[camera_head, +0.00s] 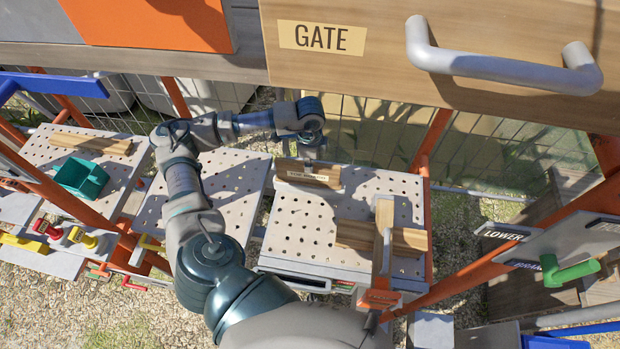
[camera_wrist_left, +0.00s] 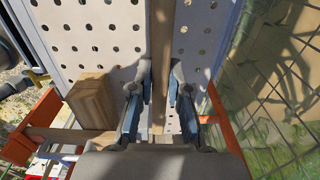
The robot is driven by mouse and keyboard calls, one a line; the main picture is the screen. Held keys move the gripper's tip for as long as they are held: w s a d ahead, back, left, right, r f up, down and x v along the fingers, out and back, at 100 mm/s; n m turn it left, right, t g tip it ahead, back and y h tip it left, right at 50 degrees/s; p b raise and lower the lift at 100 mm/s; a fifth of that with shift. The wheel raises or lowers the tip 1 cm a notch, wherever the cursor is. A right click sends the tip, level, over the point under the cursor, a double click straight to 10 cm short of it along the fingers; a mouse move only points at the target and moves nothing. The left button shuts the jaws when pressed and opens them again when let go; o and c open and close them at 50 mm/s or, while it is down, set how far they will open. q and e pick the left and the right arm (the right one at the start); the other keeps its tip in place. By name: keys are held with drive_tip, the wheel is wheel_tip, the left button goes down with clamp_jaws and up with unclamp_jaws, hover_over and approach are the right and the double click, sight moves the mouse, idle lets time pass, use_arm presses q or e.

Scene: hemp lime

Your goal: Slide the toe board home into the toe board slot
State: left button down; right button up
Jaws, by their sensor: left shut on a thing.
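In the head view a wooden board (camera_head: 292,166) stands at the back of the middle-right perforated deck, with a small pale label whose lettering is too small to read surely. I take it for the toe board. My left gripper (camera_head: 311,150) is over it at its far side. In the left wrist view my left gripper (camera_wrist_left: 159,100) is shut on a long narrow wooden board (camera_wrist_left: 161,60) running between its fingers. I cannot make out the toe board slot for certain, nor whether the board's end is in it. My right gripper does not show.
A green bin (camera_head: 82,178) is on the left deck. Orange posts (camera_head: 432,140) and wire mesh bound the right and back. A gate panel (camera_head: 370,70) hangs above.

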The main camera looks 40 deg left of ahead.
use_arm(q)
drive_tip(key=shift+s+a+r, duration=0.1)
drive_tip(key=shift+r, duration=0.3)
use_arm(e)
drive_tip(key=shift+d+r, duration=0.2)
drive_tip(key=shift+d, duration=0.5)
use_arm(q)
drive_tip(key=shift+a, duration=0.15)
drive_tip(key=shift+r+p, duration=0.95)
drive_tip(key=shift+r, duration=0.15)
drive_tip(key=shift+r+p, duration=0.6)
drive_tip(key=shift+r, duration=0.3)
drive_tip(key=shift+r+p, duration=0.6)
drive_tip(key=shift+r, duration=0.45)
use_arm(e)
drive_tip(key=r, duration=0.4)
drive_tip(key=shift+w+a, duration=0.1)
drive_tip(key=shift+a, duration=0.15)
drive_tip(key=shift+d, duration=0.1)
